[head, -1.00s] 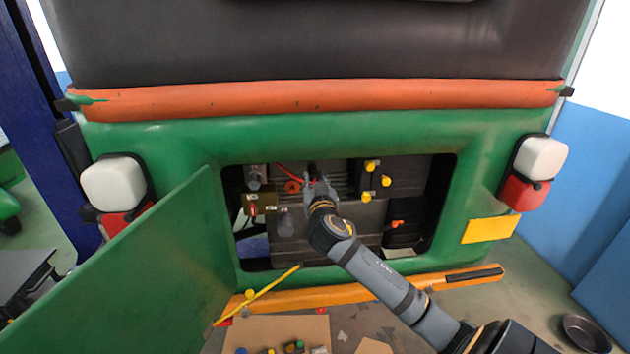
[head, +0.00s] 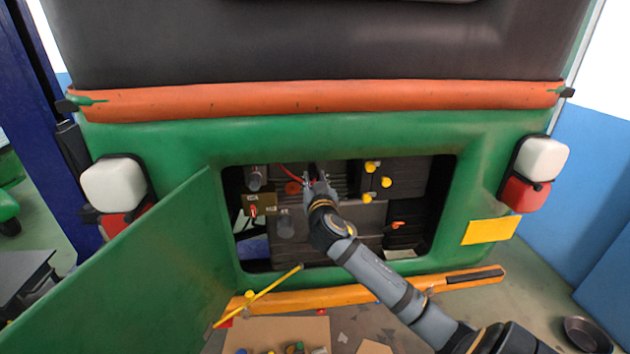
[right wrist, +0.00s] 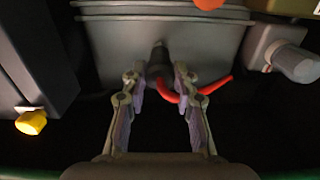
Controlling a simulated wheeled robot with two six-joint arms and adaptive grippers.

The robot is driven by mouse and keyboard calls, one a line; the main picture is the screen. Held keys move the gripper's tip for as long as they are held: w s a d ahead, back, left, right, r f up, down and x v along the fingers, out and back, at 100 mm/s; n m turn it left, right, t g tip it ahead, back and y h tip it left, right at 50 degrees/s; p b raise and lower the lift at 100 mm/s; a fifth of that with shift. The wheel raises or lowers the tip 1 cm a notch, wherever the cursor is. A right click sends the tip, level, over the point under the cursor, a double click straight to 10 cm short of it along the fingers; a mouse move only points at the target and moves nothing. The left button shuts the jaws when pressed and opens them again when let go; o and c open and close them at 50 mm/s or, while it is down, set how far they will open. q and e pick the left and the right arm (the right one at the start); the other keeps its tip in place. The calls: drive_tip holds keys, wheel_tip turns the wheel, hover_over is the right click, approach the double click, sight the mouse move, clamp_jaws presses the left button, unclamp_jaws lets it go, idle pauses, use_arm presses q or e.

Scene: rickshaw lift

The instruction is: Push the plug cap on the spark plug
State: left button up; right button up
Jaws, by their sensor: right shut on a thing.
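My right gripper (head: 317,180) reaches into the open engine bay of the green rickshaw. In the right wrist view its fingers (right wrist: 160,78) are closed around the dark plug cap (right wrist: 158,58), which has a red lead (right wrist: 213,87) coming from it. The red lead also shows in the head view (head: 290,173), left of the gripper. The cap is up against the grey ribbed engine block (right wrist: 165,35). The spark plug is hidden, so I cannot tell how far the cap sits on it. My left gripper is not in view.
The bay's green frame (head: 345,134) surrounds my arm. An open green door (head: 140,265) stands at the left, with a yellow rod (head: 260,293) near it. Yellow knobs (head: 386,183) are right of the gripper, and a grey cylinder (head: 254,178) is left.

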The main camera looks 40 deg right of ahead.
idle(0.4)
drive_tip(key=o, duration=1.1)
drive_tip(key=shift+c, duration=0.4)
drive_tip(key=v, duration=0.8)
drive_tip(key=shift+d, duration=0.1)
